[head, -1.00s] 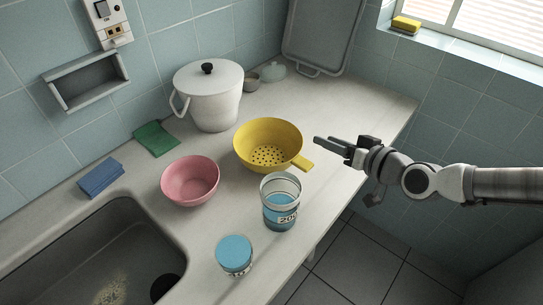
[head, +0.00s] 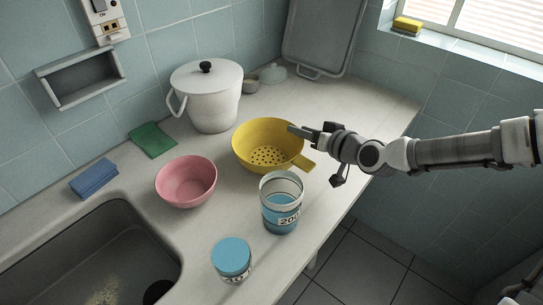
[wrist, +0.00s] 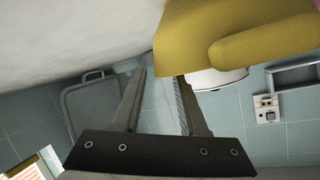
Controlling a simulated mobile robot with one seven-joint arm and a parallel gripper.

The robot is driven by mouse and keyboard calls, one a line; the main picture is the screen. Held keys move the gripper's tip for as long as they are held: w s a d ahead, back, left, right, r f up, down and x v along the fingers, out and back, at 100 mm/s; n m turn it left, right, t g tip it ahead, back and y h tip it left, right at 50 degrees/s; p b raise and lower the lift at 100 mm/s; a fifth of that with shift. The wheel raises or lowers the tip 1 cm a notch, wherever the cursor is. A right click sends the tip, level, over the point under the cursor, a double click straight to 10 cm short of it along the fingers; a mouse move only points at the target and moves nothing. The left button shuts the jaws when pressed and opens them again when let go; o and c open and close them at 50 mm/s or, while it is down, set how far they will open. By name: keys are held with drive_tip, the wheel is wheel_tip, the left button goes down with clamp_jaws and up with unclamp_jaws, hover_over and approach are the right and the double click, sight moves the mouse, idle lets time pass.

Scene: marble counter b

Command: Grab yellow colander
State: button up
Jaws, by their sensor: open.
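The yellow colander (head: 258,156) stands upright on the counter, a round bowl with holes in its bottom and a short handle (head: 304,165) at its right. My gripper (head: 296,131) is at the colander's right rim, its fingertips overlapping the rim in the head view. In the wrist view the colander (wrist: 200,40) fills the upper right, its handle reaching to the right. The two fingers of my gripper (wrist: 160,75) are apart with nothing gripped. The right fingertip appears close to the colander's edge; I cannot tell whether they touch.
A clear container with blue contents (head: 281,209) stands just in front of the colander's handle. A pink bowl (head: 186,184) is left of the colander, a white lidded pot (head: 208,100) behind it. A blue-lidded jar (head: 232,259) stands near the front edge. The counter's right end (head: 360,110) is clear.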

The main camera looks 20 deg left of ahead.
drive_tip(key=shift+x, duration=1.5)
clamp_jaws()
